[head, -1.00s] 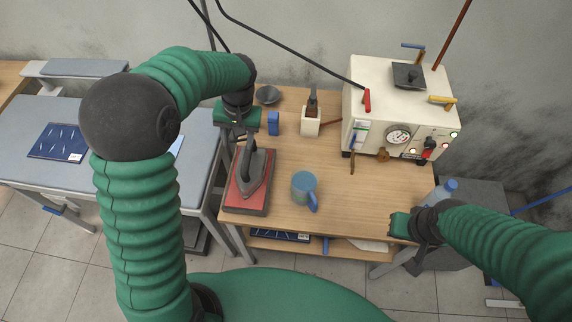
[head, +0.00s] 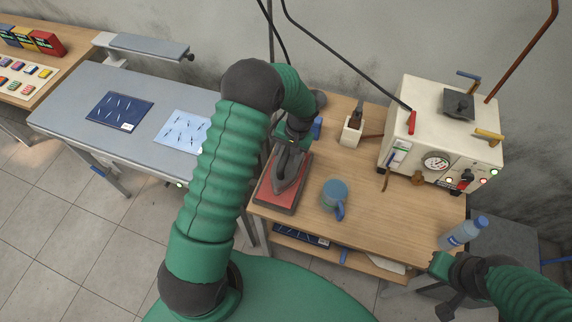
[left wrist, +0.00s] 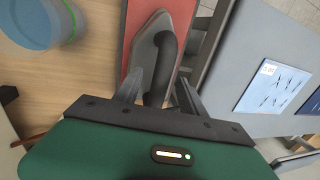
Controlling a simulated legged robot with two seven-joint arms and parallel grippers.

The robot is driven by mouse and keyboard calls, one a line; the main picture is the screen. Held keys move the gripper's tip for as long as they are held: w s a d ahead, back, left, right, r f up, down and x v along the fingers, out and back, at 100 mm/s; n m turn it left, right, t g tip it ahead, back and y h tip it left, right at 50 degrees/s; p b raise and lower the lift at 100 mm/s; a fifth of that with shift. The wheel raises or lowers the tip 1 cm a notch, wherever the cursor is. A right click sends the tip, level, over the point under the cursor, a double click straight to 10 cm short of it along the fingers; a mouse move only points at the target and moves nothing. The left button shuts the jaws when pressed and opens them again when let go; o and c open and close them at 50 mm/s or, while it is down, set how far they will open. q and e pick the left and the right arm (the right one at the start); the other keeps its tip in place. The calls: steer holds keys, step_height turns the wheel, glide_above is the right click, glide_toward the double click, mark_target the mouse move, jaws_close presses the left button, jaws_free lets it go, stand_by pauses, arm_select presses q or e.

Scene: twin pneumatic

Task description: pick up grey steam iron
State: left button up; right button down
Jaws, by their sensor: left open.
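The grey steam iron (head: 287,181) rests on a red pad (head: 265,191) at the left end of the wooden table. Its dark handle (left wrist: 166,62) shows in the left wrist view. My left gripper (head: 291,150) is over the rear of the iron. In the left wrist view the fingers of this gripper (left wrist: 158,92) are spread apart, with the rear of the handle between them. I cannot tell whether either finger touches it. My right gripper (head: 442,264) is at the front right of the table, away from the iron; its fingers are not clear.
A grey ironing table (head: 75,90) with cloths is at the left.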

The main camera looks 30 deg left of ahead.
arm_select(q)
steer(key=shift+a+f, duration=0.15)
steer(key=shift+f, duration=0.55)
steer(key=shift+a+f, duration=0.15)
steer(key=shift+f, duration=0.55)
jaws_close()
steer(key=shift+r, duration=0.1)
steer(key=shift+w+a, duration=0.1)
steer(key=shift+w, duration=0.1)
